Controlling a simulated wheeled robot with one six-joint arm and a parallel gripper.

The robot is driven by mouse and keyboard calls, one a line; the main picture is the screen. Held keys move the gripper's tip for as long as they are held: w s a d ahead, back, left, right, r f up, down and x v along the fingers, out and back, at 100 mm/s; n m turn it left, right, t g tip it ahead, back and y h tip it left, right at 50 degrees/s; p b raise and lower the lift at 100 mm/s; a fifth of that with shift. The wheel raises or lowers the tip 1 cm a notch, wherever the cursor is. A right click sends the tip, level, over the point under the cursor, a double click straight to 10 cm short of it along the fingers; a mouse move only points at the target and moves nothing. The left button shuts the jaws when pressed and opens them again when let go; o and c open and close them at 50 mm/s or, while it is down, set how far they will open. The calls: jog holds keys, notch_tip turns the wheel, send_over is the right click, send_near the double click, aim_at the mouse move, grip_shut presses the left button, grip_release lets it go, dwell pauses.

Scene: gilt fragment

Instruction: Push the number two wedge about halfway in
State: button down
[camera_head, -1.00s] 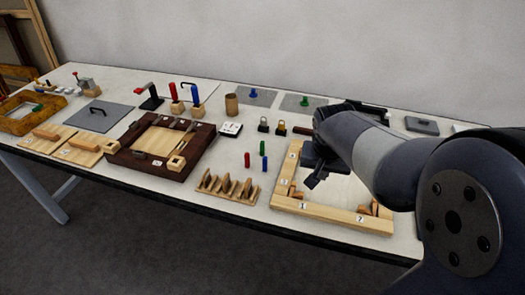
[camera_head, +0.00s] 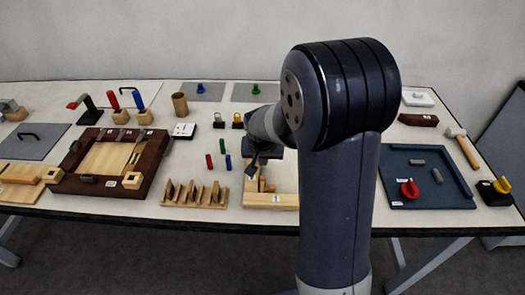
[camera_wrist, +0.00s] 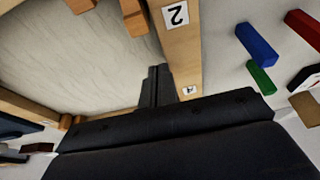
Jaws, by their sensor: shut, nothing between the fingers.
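The light wood frame (camera_head: 258,200) lies on the bench; its right part is hidden behind my arm. In the wrist view, the number 2 label (camera_wrist: 175,15) is on one frame rail (camera_wrist: 182,50). Wedges also show inside the frame in the head view (camera_head: 263,185). My gripper (camera_head: 251,173) is over the frame's left side. Its fingers (camera_wrist: 158,74) are together and empty, apart from the wedges, near the rail's inner edge.
A wooden rack (camera_head: 194,194) is left of the frame. A blue tray (camera_head: 427,177) lies right of my arm. The frame's pale interior (camera_wrist: 70,55) is mostly clear.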

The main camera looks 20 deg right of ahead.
aim_at(263, 181)
jog(key=s, duration=0.1)
jog(key=s+a, duration=0.1)
jog(key=shift+s+r, duration=0.3)
jog(key=shift+s, duration=0.05)
jog(key=shift+s+a+f+p, duration=0.15)
jog(key=shift+s+p, duration=0.15)
jog(key=shift+s, duration=0.25)
